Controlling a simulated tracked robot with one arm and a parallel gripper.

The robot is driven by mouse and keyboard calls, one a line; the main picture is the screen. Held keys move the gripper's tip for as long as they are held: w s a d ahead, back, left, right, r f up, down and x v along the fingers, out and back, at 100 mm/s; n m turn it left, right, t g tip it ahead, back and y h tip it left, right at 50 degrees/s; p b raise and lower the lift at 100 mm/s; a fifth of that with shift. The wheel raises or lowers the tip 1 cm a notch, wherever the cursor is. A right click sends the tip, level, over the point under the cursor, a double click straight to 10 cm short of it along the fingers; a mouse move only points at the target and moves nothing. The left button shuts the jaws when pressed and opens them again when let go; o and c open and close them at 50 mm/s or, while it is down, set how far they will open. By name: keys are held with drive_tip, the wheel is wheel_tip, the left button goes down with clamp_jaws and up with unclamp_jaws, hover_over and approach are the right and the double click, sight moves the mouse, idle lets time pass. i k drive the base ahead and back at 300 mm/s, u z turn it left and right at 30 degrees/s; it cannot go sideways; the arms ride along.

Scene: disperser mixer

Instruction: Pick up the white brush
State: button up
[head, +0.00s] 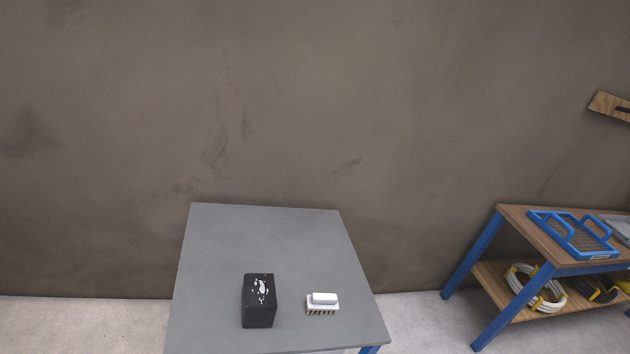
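The white brush (322,301) lies on the grey table (260,235), right of the table's middle. Its white handle is on top and its bristles point down at the table. My gripper is not in view, so I cannot see whether it is open or shut. Nothing hides the brush.
A black block (259,302) with white marks stands just left of the brush, with a gap between them. A wooden bench (520,232) with blue legs stands right, holding a blue tray (572,234); coiled hoses (537,289) lie below. A brown wall is behind.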

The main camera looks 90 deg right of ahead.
sight(317, 302)
drive_tip(key=z, duration=0.6)
drive_tip(key=i, duration=0.1)
drive_tip(key=z, duration=1.6)
drive_tip(key=k, duration=0.8)
drive_tip(key=z, duration=0.2)
drive_tip(key=i, duration=0.8)
drive_tip(key=u, duration=0.15)
